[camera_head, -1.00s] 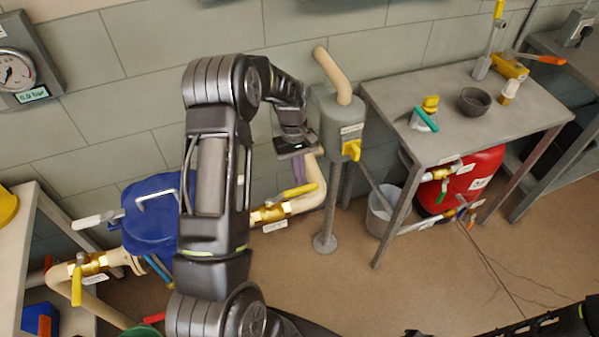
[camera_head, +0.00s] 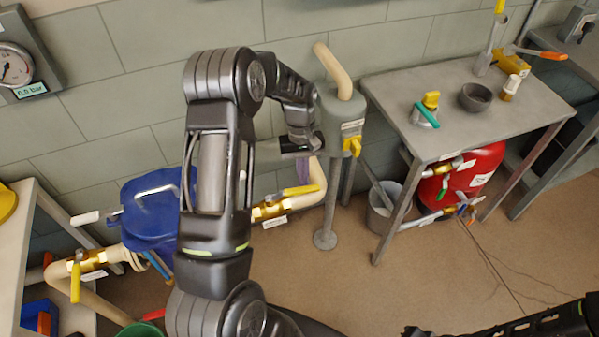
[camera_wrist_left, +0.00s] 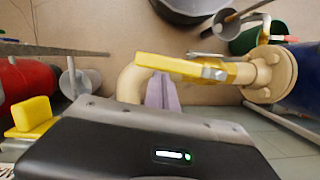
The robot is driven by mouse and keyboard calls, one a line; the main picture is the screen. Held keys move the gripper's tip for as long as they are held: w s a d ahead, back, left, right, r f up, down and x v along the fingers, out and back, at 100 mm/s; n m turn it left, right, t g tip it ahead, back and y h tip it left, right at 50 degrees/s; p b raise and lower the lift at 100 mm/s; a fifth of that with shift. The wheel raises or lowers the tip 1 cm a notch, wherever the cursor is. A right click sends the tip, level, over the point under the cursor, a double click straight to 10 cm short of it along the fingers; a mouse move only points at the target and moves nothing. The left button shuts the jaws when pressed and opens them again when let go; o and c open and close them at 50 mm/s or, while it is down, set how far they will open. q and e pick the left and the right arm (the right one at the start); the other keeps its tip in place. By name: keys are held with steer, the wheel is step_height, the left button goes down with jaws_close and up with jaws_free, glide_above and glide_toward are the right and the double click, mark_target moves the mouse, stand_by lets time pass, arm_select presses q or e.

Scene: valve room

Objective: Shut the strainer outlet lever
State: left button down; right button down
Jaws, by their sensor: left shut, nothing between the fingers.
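The blue strainer (camera_head: 152,210) stands on the cream pipe left of my left arm, which hides part of it. Right of it, a brass valve (camera_head: 268,211) carries a yellow lever (camera_head: 300,190) lying roughly along the pipe. In the left wrist view the yellow lever (camera_wrist_left: 185,67) crosses the middle. My left gripper (camera_head: 305,170) is shut and empty, its purple fingers pointing down just behind the lever's free end. In the left wrist view its fingertips (camera_wrist_left: 163,88) lie close beside the lever; I cannot tell whether they touch. My right gripper is out of view.
Another brass valve with a hanging yellow lever (camera_head: 76,283) is left of the strainer. A grey post with a yellow knob (camera_head: 352,146) stands close right of my left gripper. A bucket (camera_head: 381,212) and a grey table (camera_head: 450,130) are farther right.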

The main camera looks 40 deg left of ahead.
mark_target(307, 190)
arm_select(q)
steer(key=s+d+m, duration=0.1)
steer(key=d+m+b, duration=0.1)
steer(key=m, duration=0.1)
steer(key=shift+s+d+y, duration=0.3)
steer(key=shift+s+d, duration=0.05)
steer(key=shift+s, duration=0.05)
steer(key=s+d+m+y+b, duration=0.1)
steer(key=s+d+m+y, duration=0.1)
steer(key=s+m, duration=0.9)
steer(key=shift+d+m+y, duration=0.2)
steer(key=shift+m+y, duration=0.3)
steer(key=shift+m, duration=0.8)
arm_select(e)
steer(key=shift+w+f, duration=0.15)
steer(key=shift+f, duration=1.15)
arm_select(q)
steer(key=shift+w+b, duration=0.1)
steer(key=shift+b, duration=0.2)
